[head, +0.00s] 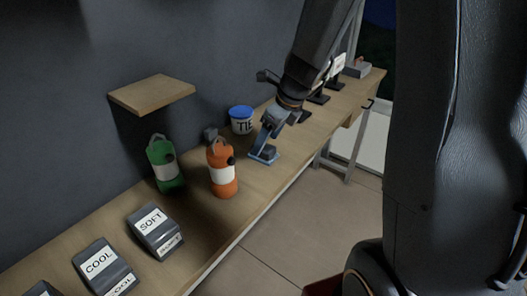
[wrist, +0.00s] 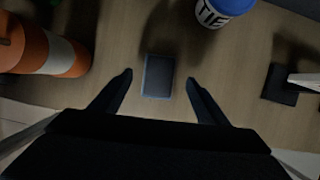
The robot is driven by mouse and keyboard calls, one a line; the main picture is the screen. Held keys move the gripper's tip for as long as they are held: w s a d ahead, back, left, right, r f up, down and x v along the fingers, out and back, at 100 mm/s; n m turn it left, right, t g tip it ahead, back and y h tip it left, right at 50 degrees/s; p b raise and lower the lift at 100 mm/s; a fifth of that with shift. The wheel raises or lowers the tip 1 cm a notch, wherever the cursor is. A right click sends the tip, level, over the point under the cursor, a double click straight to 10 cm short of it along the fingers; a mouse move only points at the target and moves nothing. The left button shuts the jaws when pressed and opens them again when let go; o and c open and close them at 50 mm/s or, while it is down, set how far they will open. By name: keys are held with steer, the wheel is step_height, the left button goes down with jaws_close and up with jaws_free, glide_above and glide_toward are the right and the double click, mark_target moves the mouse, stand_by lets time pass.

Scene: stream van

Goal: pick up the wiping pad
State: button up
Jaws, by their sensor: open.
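The wiping pad (wrist: 158,77) is a small dark block with a blue-grey edge, lying flat on the wooden bench. In the wrist view it sits between and just beyond the fingertips of my gripper (wrist: 159,80), which is open with a finger to each side and a gap to both. In the head view the pad (head: 264,156) lies near the bench's front edge, right of the orange bottle. My gripper (head: 268,138) hangs over it there and hides part of it. I cannot tell its exact height above the pad.
An orange bottle (head: 222,172) and a green bottle (head: 164,165) stand to the left. A tub labelled TIE (head: 242,123) stands behind the pad. Labelled boxes, SOFT (head: 156,230) and COOL (head: 104,268), are nearer. A wooden shelf (head: 152,94) juts from the wall. Dark stands (head: 318,97) are farther right.

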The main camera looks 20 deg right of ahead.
steer(key=shift+x, duration=1.95)
steer(key=shift+c, duration=0.2)
steer(key=c, duration=1.1)
steer(key=shift+r, duration=0.1)
step_height(320, 180, up, 10)
steer(key=shift+f, duration=0.1)
